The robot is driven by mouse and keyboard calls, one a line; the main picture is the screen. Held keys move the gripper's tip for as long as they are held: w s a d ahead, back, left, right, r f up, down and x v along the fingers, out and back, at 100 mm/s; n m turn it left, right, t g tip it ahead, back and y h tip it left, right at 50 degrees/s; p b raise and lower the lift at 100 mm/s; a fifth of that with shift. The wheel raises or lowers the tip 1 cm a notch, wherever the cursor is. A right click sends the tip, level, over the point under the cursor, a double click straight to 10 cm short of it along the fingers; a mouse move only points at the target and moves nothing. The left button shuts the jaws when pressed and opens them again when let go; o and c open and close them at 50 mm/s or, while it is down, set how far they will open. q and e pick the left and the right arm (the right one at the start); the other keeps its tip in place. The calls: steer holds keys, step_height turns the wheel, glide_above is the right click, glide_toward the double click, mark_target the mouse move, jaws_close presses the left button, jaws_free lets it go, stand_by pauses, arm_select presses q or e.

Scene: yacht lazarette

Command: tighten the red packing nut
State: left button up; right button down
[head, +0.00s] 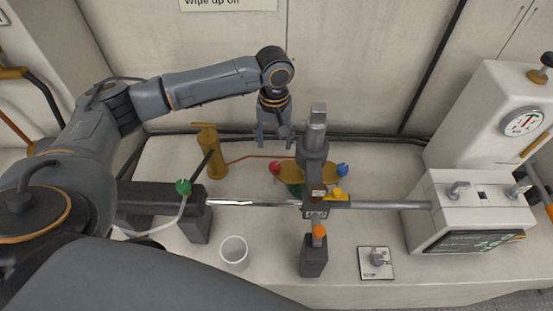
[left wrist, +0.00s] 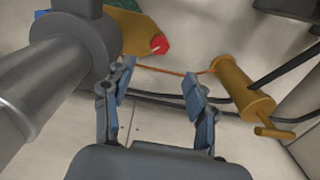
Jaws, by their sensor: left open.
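The red packing nut (head: 275,168) sits at the left end of a brass fitting (head: 291,173) behind the horizontal shaft. It also shows in the left wrist view as a red faceted piece (left wrist: 160,44) on the brass body. My left gripper (head: 273,141) points down just behind and above the nut in the head view, apart from it. Its two fingers (left wrist: 152,92) are spread and empty in the left wrist view, with the nut beyond them. A blue nut (head: 342,170) is on the fitting's right end. My right gripper is not identifiable.
A grey post (head: 316,140) stands close right of my left gripper. A brass cylinder (head: 211,158) with a handle stands to the left. The shaft (head: 385,205) crosses in front. A white cup (head: 234,252) and a switch plate (head: 376,262) are nearer.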

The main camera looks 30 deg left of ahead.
arm_select(q)
glide_above(275, 165)
steer(key=f, duration=0.6)
steer(key=shift+s+p, duration=0.2)
steer(key=shift+p, duration=0.1)
step_height(275, 165, down, 5)
steer(key=shift+w+r, duration=0.1)
steer(key=shift+r, duration=0.1)
steer(key=shift+f, duration=0.1)
arm_select(e)
steer(key=shift+w+r, duration=0.1)
steer(key=shift+r, duration=0.45)
arm_select(q)
steer(key=shift+c, duration=1.2)
steer(key=c, duration=0.9)
arm_select(e)
steer(key=shift+s, duration=0.35)
